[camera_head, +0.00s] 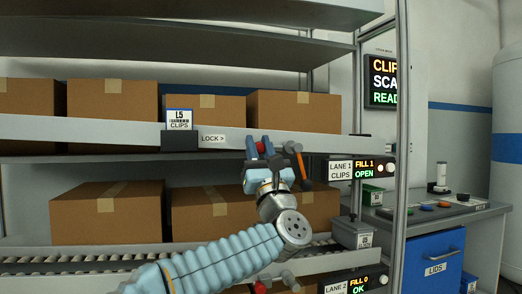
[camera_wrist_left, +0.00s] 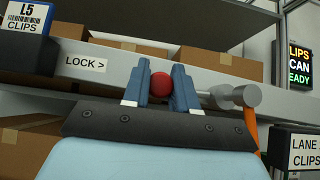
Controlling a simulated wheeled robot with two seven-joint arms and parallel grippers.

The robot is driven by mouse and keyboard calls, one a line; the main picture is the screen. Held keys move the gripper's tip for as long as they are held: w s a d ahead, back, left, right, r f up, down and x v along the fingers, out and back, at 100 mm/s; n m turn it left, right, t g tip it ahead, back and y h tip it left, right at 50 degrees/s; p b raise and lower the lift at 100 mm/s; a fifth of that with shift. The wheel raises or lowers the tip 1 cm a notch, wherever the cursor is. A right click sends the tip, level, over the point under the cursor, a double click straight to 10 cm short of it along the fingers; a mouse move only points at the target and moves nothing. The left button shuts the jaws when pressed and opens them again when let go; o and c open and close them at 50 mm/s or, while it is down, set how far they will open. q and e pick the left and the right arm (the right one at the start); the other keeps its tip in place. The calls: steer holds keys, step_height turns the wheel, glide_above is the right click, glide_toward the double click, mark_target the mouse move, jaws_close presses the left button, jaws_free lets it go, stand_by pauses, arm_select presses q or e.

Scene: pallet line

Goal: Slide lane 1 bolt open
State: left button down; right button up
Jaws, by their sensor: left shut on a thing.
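The lane 1 bolt has a round red knob (camera_wrist_left: 160,90) in the left wrist view. It sits in front of the upper shelf's grey rail, right of the "LOCK >" label (camera_wrist_left: 86,66). My left gripper (camera_head: 259,148) is shut on this knob, one blue finger on each side. A grey cylindrical fitting (camera_wrist_left: 236,96) with an orange strip (camera_wrist_left: 252,132) hanging down lies just right of the fingers. The lane 1 sign (camera_head: 340,170) stands right of the gripper, and its display (camera_head: 364,170) reads "FILL 1 OPEN". My right gripper is not in view.
Cardboard boxes (camera_head: 113,99) stand on the upper shelf, and more boxes (camera_head: 107,212) lie on the roller lane below. An L5 clips tag (camera_head: 180,120) hangs on the rail at left. A side bench (camera_head: 437,212) and blue lids bin (camera_head: 434,262) stand at right, beyond the rack post.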

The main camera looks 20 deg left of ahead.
arm_select(q)
steer(key=a+b, duration=0.1)
steer(key=s+a+b, duration=0.2)
steer(key=shift+s+a+f, duration=0.1)
steer(key=shift+s+a, duration=0.15)
steer(key=shift+a, duration=0.1)
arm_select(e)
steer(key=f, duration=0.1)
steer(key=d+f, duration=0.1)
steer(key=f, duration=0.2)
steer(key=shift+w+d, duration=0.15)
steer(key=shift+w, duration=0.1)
arm_select(q)
steer(key=c, duration=0.9)
jaws_free()
steer(key=shift+s+a, duration=0.1)
steer(key=shift+c, duration=0.2)
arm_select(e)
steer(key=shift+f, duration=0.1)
